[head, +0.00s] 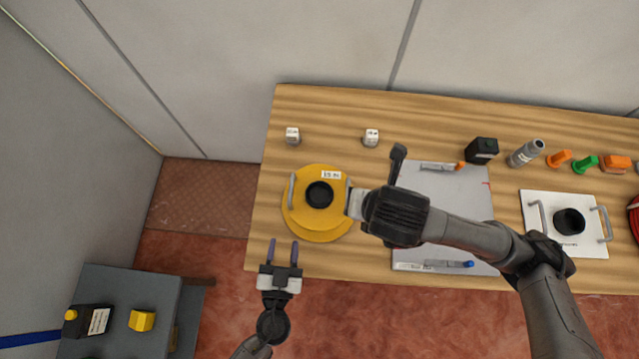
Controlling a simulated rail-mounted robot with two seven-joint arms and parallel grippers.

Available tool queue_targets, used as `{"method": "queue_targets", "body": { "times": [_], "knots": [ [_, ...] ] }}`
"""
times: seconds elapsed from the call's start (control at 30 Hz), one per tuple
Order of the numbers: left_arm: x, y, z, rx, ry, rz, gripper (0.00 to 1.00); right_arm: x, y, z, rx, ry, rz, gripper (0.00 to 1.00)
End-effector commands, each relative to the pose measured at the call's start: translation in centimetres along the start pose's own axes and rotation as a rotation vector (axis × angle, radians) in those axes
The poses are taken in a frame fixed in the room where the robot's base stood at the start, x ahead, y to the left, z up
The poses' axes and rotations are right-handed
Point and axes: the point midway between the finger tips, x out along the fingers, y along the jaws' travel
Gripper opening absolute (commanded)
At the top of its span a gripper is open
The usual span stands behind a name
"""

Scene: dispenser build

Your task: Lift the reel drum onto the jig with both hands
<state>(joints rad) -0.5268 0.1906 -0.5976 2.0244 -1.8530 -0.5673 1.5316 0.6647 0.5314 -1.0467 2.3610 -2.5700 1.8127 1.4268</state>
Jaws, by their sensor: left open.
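The reel drum (331,222) is a yellow disc with a black hub, lying flat on the left part of the wooden bench. A grey handle (292,191) stands on its left side, and part of another shows on its right. My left gripper (283,247) is open and empty, at the bench's front edge below and left of the drum, apart from it. My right gripper (353,203) is at the drum's right handle; its fingers are largely hidden, so its grip is unclear.
A black box (482,150), a grey cylinder (525,153) and orange and green pieces line the back right. A white plate with handles (538,246) lies right. A grey cabinet (130,285) stands lower left.

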Motion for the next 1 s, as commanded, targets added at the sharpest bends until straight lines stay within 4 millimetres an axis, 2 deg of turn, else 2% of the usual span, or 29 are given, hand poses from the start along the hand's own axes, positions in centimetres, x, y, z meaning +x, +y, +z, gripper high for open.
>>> {"method": "queue_targets", "body": {
  "times": [0.17,0.7,1.0],
  "knots": [
    [1.7,0.0,0.0,-0.003,0.0,-0.003,0.42,1.7,0.0,-0.1,0.001,0.005,-0.003,0.42],
    [10.8,0.0,0.0,-0.003,0.0,-0.003,0.42,10.8,0.0,-0.1,0.0,0.004,-0.002,0.42],
    [13.4,0.0,0.0,-0.001,-0.001,-0.002,0.42,13.3,0.0,0.1,-0.001,0.002,0.0,0.42]
  ]
}}
